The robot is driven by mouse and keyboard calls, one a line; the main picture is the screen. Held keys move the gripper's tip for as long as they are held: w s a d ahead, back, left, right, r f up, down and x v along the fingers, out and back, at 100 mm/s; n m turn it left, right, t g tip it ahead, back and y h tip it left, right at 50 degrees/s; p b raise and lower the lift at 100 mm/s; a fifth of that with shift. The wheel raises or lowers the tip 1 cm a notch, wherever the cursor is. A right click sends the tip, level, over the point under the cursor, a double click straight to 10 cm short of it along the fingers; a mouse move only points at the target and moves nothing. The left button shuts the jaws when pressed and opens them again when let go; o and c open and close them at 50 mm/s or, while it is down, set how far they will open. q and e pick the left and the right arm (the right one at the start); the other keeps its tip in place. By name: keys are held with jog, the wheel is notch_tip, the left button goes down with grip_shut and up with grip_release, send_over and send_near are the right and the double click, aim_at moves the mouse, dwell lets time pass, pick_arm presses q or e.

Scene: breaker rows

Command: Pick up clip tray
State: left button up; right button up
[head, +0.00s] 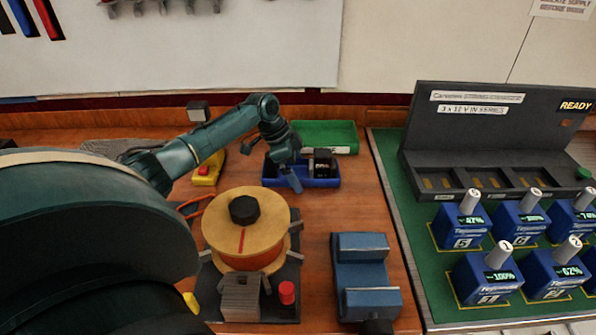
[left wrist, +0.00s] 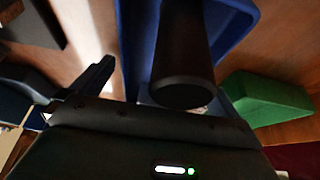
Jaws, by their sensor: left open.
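Two trays are at the back middle of the bench, and I cannot read which one is the clip tray. A green tray (head: 322,127) has a small pale label on its front. A blue tray (head: 322,183) lies in front of it and has a black item (head: 324,163) in it. My left gripper (head: 291,180) is open over the left part of the blue tray, fingers pointing down. In the left wrist view the blue tray (left wrist: 234,22) is close below, with a dark round-ended shape in front of it; the green tray (left wrist: 265,98) is at right. My right gripper is out of view.
A wooden spool (head: 246,222) on a dark stand and a blue block-like fixture (head: 362,272) stand in front. A yellow box with a red button (head: 205,168) is left. A green mat (head: 392,160) with several blue batteries (head: 486,278) and a dark charger rack (head: 480,140) fills the right.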

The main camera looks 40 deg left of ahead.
pick_arm(q)
jog(key=shift+c, duration=0.4)
jog(key=c, duration=1.1)
jog(key=shift+r, duration=0.1)
jog(key=shift+c, duration=0.3)
